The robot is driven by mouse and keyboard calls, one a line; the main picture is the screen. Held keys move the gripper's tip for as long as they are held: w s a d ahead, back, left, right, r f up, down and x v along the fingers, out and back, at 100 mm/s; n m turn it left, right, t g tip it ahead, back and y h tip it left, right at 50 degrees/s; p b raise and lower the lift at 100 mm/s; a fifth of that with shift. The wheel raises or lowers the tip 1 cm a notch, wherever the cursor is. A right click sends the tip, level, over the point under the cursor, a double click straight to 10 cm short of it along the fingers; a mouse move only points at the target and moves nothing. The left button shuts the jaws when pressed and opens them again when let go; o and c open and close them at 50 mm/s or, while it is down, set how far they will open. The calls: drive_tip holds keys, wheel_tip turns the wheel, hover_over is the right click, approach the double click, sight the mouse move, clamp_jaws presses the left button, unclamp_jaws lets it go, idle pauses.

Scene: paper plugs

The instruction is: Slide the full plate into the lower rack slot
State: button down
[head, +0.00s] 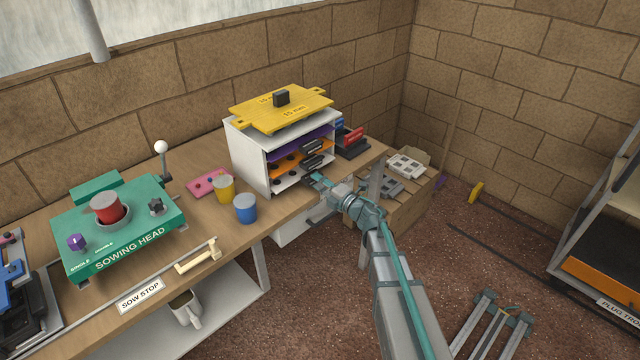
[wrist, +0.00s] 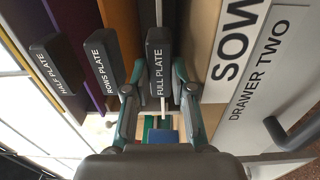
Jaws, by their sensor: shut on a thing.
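The white rack (head: 248,158) stands on the bench with plates stacked in it. In the wrist view a black handle marked FULL PLATE (wrist: 160,68) sits between the two fingertips of my gripper (wrist: 159,92), which is shut on it. In the head view my gripper (head: 318,182) is at the rack's lower front right. The full plate's body is mostly hidden, and how far it sits in the slot I cannot tell. The handles marked ROWS PLATE (wrist: 99,65) and HALF PLATE (wrist: 58,66) are beside it in the wrist view.
A yellow plate (head: 290,108) lies on top of the rack. A yellow cup (head: 224,188) and a blue cup (head: 246,208) stand left of the rack. A dark tray (head: 352,146) is behind it. Drawer two (wrist: 268,70) is close beside my gripper.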

drive_tip(key=shift+w+a, duration=0.15)
drive_tip(key=c, duration=0.9)
unclamp_jaws()
drive_tip(key=shift+f, duration=0.1)
drive_tip(key=shift+s, duration=0.25)
drive_tip(key=shift+v, duration=2.6)
drive_tip(key=shift+w, duration=0.1)
